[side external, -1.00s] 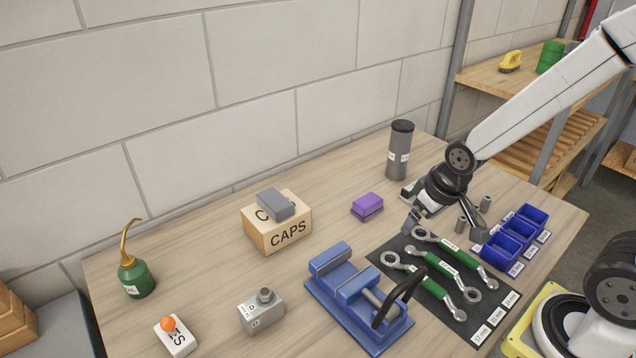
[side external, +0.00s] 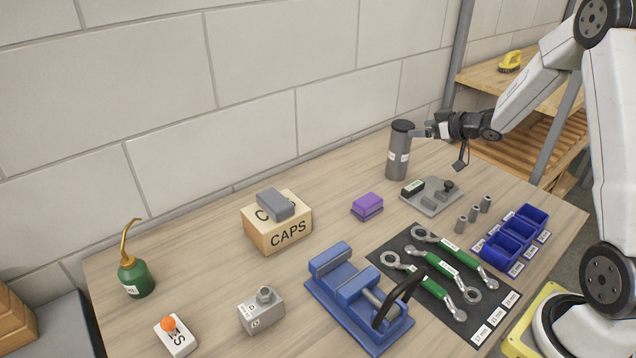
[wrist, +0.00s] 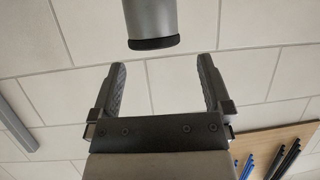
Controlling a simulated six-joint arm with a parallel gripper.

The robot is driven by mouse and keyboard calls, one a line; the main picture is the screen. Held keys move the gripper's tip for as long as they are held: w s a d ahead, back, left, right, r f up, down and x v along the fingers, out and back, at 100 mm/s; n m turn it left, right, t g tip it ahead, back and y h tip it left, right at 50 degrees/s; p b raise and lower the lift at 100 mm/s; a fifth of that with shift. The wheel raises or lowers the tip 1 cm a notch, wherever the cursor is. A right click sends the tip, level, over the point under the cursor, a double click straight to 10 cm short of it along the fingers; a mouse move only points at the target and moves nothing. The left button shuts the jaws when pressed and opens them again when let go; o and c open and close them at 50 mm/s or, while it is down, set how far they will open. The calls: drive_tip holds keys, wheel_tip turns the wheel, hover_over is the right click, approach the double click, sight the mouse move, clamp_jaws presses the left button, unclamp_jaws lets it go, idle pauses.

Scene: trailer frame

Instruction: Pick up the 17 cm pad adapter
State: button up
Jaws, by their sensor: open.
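A tall dark grey cylinder (side external: 398,165) with a black cap and a white label stands upright at the back of the bench. Its label is too small to read, so I cannot confirm it is the 17 cm pad adapter. My gripper (side external: 424,132) is level, just right of its top, with the fingers pointing at it. In the wrist view, the cylinder (wrist: 150,18) shows ahead of my open gripper (wrist: 160,72), roughly between the finger lines. The jaws are empty. Whether a finger touches the cylinder is unclear.
A grey plate with small blocks (side external: 432,206) lies below my gripper. Small grey sockets (side external: 473,217), blue bins (side external: 505,244), green-handled wrenches (side external: 440,263), a blue vise (side external: 345,290), a purple block (side external: 367,205) and a CAPS box (side external: 290,236) are nearby. The wall is behind.

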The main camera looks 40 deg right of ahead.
sight(409, 126)
drive_tip(key=shift+s+d+f, duration=0.1)
drive_tip(key=shift+s+d, duration=0.05)
drive_tip(key=shift+d, duration=0.35)
drive_tip(key=shift+x, duration=1.3)
drive_tip(key=shift+a, duration=0.1)
drive_tip(key=shift+x, duration=2.6)
drive_tip(key=shift+c, duration=0.2)
clamp_jaws()
drive_tip(key=shift+r, duration=0.35)
